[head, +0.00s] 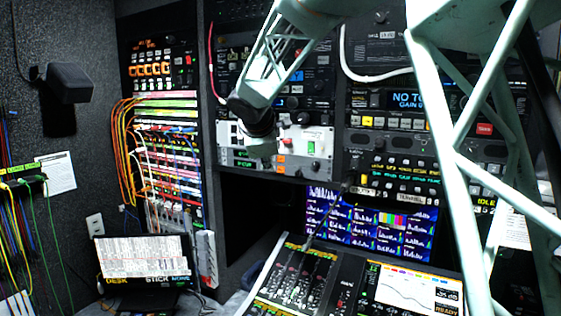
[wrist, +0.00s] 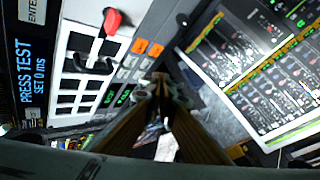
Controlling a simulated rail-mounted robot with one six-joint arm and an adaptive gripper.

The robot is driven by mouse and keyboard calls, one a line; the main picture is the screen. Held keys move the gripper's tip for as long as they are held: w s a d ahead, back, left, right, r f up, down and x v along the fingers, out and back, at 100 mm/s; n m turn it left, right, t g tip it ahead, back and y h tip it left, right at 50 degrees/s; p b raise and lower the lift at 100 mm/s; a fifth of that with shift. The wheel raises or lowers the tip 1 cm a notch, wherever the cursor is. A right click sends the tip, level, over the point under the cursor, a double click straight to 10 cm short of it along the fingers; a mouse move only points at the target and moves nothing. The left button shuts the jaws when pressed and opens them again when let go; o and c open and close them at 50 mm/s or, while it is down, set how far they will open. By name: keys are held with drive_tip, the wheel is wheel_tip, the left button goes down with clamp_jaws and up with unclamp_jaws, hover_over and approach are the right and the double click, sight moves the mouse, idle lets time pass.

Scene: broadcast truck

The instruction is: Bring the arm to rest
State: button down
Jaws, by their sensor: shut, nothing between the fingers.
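My gripper (wrist: 160,84) shows in the wrist view with its brown fingers together at the tips and nothing between them. Behind the fingertips are the edge of a light switch panel and a grey gap beside a console. In the head view my pale green arm reaches down from the top to a dark wrist in front of the equipment rack; the fingers are hard to make out there. The light switch panel (head: 297,147) is close to the wrist. It also shows in the wrist view (wrist: 118,72), with a red-tipped lever (wrist: 112,20) and orange and green buttons.
A mixing console (head: 292,285) with a bright screen (head: 418,290) stands at the lower middle. A multi-picture monitor (head: 370,222) is behind it. Orange and yellow cables (head: 122,150) hang at the left rack. A laptop-like display (head: 145,257) is at lower left.

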drive_tip(key=shift+d, duration=0.1)
drive_tip(key=s+d+f+m+g+b, duration=0.1)
drive_tip(key=s+d+f+m+b, duration=0.2)
drive_tip(key=s+d, duration=0.6)
drive_tip(key=s+d+f+m+g+h+b, duration=0.15)
drive_tip(key=s+d+m, duration=0.25)
drive_tip(key=s+d, duration=0.5)
drive_tip(key=s+d+f+m+g+b, duration=0.1)
drive_tip(key=s+d+m+b, duration=0.4)
drive_tip(key=s, duration=0.7)
drive_tip(key=s+d+f+m+b, duration=0.1)
drive_tip(key=s+f, duration=0.4)
drive_tip(key=s, duration=0.6)
drive_tip(key=s+d+f+m+g+y+b, duration=0.1)
drive_tip(key=s+f+m, duration=0.3)
drive_tip(key=s, duration=0.8)
drive_tip(key=s+d+f+m+g+y+b, duration=0.1)
drive_tip(key=s+d+f+m+b, duration=0.1)
drive_tip(key=s+f, duration=0.6)
drive_tip(key=s+m+b, duration=0.1)
drive_tip(key=s, duration=0.2)
drive_tip(key=shift+s+d+f, duration=0.15)
drive_tip(key=shift+s+d, duration=0.2)
drive_tip(key=shift+d, duration=0.05)
